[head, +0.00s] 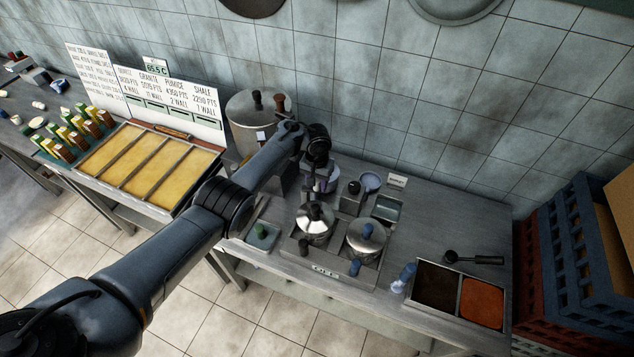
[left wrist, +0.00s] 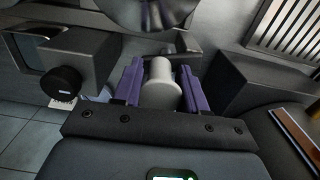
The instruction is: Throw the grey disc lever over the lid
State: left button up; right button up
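My left gripper (head: 325,182) is low over the worktop, behind two round metal lidded pots. In the left wrist view its purple fingers (left wrist: 161,84) stand on both sides of a pale grey rounded grip (left wrist: 160,88), with no clear gap. This looks like the grey lever's grip; its disc cannot be made out. The near pots have shiny lids, the left lid (head: 314,217) with a dark knob and the right lid (head: 367,235) with a blue one. A curved shiny metal surface (left wrist: 150,12) is at the top of the wrist view. My right gripper is not in view.
A large steel pot (head: 245,108) stands behind my left arm. A black knob (left wrist: 65,86) on a dark box is left of the fingers in the wrist view. A two-part tray (head: 460,292) and stacked crates (head: 572,262) are at the right. Yellow trays (head: 126,164) are at the left.

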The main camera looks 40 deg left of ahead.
aim_at(308, 191)
pick_arm(q)
grip_shut()
jog(key=shift+s+d+r+m+p, duration=0.2)
jog(key=shift+s+m+p, duration=0.15)
jog(key=shift+m+p, duration=0.85)
jog(key=m+p, duration=0.1)
jog(key=m, duration=0.1)
jog(key=s+m+p, duration=0.1)
jog(key=m+p, duration=0.1)
jog(key=s+m+p, duration=0.1)
jog(key=m, duration=0.1)
jog(key=shift+s+f+m+p, duration=0.1)
jog(key=shift+s+m+p, duration=0.1)
jog(key=shift+m+p, duration=0.15)
jog(key=shift+s+a+f+m+p, duration=0.1)
jog(key=shift+s+m, duration=0.1)
jog(key=shift+m, duration=0.5)
jog(key=shift+s+r+m+p, duration=0.1)
jog(key=shift+s+m, duration=0.1)
jog(key=shift+m, duration=0.45)
jog(key=shift+s+a+f+m+p, duration=0.1)
jog(key=shift+s+m, duration=0.1)
jog(key=shift+m, duration=0.5)
